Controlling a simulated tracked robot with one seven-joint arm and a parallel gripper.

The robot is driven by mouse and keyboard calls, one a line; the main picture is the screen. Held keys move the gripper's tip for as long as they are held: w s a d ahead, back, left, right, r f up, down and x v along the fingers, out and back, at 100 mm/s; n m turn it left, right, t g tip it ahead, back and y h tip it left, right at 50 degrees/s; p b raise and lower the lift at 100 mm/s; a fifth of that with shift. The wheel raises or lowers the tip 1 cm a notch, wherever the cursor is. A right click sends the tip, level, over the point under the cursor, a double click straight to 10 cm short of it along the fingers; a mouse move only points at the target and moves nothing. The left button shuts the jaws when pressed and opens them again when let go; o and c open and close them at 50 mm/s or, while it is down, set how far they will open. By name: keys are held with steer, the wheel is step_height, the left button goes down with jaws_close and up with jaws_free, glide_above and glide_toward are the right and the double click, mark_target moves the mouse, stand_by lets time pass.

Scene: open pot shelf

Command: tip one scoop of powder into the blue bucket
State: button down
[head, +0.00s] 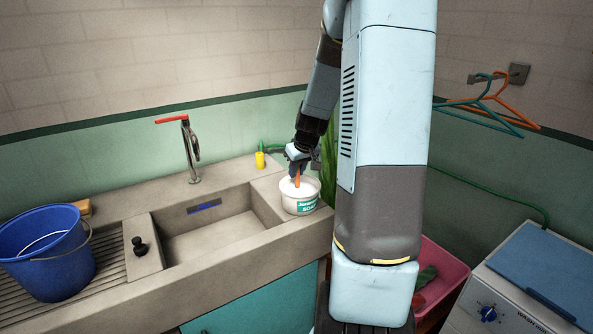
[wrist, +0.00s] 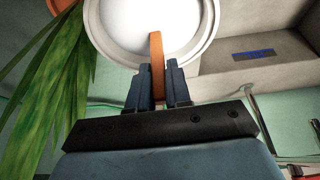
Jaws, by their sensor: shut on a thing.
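The blue bucket (head: 48,252) stands upright on the ribbed drainboard at the left, its thin handle lowered. A white tub of powder (head: 300,196) with a green label stands on the counter right of the sink. My gripper (head: 297,172) is above this tub, pointing down, shut on an orange scoop handle (head: 297,180). In the wrist view the orange handle (wrist: 157,65) is between my fingers and reaches over the white powder (wrist: 150,25). The scoop's bowl cannot be made out; it is hidden in or against the powder. The bucket is outside the wrist view.
The sink basin (head: 215,236) and a tap with a red lever (head: 190,150) lie between tub and bucket. A black plug (head: 139,246) sits near the bucket. A yellow object (head: 260,160) and a green plant (wrist: 55,80) are close to the tub.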

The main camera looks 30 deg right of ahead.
steer(key=shift+r, duration=4.5)
steer(key=shift+s, duration=0.1)
